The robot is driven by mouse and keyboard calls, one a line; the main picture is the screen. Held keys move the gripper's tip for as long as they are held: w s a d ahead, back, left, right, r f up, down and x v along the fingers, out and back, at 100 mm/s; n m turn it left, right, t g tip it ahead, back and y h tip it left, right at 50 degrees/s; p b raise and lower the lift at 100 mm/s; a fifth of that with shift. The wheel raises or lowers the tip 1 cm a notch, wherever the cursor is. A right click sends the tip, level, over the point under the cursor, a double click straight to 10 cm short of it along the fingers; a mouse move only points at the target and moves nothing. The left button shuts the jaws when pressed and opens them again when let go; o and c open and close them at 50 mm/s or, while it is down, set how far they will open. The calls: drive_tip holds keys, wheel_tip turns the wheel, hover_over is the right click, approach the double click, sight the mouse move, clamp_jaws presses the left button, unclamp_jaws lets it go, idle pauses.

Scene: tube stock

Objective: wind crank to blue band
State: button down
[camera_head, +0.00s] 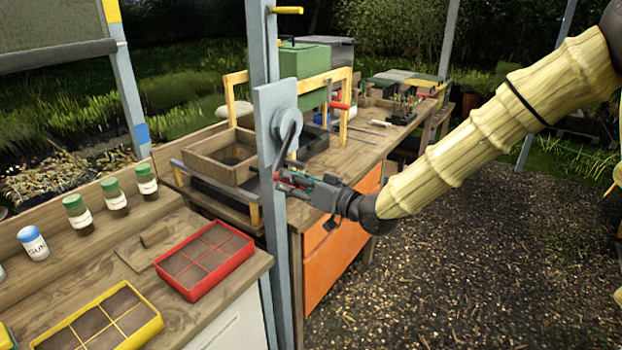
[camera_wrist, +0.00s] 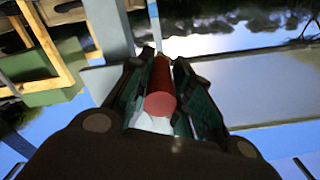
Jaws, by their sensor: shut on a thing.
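The crank has a grey hub (camera_head: 285,95) on a plate on the blue-grey post, and its dark arm (camera_head: 286,145) hangs downward from the hub. My gripper (camera_head: 288,181) is at the lower end of that arm. In the wrist view my gripper (camera_wrist: 155,95) is shut on the red crank handle (camera_wrist: 161,88), which lies between both fingers. The blue band (camera_head: 141,132) is low on the left post, and a yellow band (camera_head: 111,10) is near its top. A grey roll-up sheet (camera_head: 50,22) ends in a dark bar (camera_head: 58,56), above the blue band and below the yellow one.
A bench with a red tray (camera_head: 205,262), a yellow tray (camera_head: 108,318) and several jars stands at the front left. A wooden box (camera_head: 222,152) and a yellow frame (camera_head: 235,95) are behind the crank post. The gravel floor (camera_head: 450,240) at the right is clear.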

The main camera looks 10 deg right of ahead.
drive_tip(key=s+a+r+m+p, duration=0.3)
drive_tip(key=r+m, duration=0.5)
drive_tip(key=shift+s+a, duration=0.15)
drive_tip(key=shift+s, duration=0.05)
idle(0.5)
drive_tip(key=c, duration=1.3)
unclamp_jaws()
drive_tip(key=shift+o, duration=0.2)
drive_tip(key=shift+s, duration=0.2)
drive_tip(key=v, duration=1.2)
drive_tip(key=shift+f, duration=0.1)
